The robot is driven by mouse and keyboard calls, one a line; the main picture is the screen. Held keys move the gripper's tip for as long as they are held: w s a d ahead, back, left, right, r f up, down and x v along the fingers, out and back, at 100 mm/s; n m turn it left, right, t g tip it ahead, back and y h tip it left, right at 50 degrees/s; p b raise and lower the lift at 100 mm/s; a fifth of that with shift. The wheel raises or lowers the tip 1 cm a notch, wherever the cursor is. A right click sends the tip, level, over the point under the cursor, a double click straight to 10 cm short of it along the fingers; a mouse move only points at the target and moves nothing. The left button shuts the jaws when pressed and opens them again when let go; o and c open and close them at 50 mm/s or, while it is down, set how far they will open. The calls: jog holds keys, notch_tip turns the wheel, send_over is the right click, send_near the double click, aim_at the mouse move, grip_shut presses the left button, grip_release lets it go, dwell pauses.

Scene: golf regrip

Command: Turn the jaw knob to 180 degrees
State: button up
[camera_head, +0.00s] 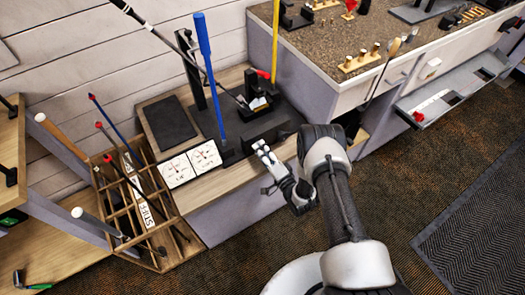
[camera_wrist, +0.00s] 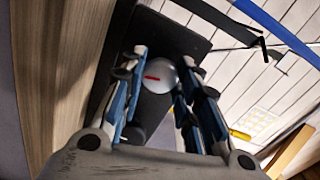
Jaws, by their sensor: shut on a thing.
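The jaw knob (camera_wrist: 163,82) is a pale round disc with a short red mark, seen between my fingers in the wrist view. The red mark lies nearly level in that picture. My gripper (camera_wrist: 160,62) is shut on the knob, one finger on each side. In the head view my gripper (camera_head: 262,149) is at the front of a black vise base (camera_head: 268,126) on the bench, and it hides the knob there. A golf club head (camera_head: 258,102) sits at the vise, its shaft slanting up to the left.
A blue upright shaft (camera_head: 209,75) stands left of the vise. A wooden rack (camera_head: 112,197) of clubs is at left, a counter (camera_head: 330,40) at right. The carpet (camera_head: 430,165) is free.

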jog(key=shift+m, duration=1.2)
jog(key=o, duration=1.1)
jog(key=shift+s+d, duration=0.1)
jog(key=v, duration=1.1)
jog(key=shift+s+d, duration=0.2)
jog(key=shift+s, duration=0.1)
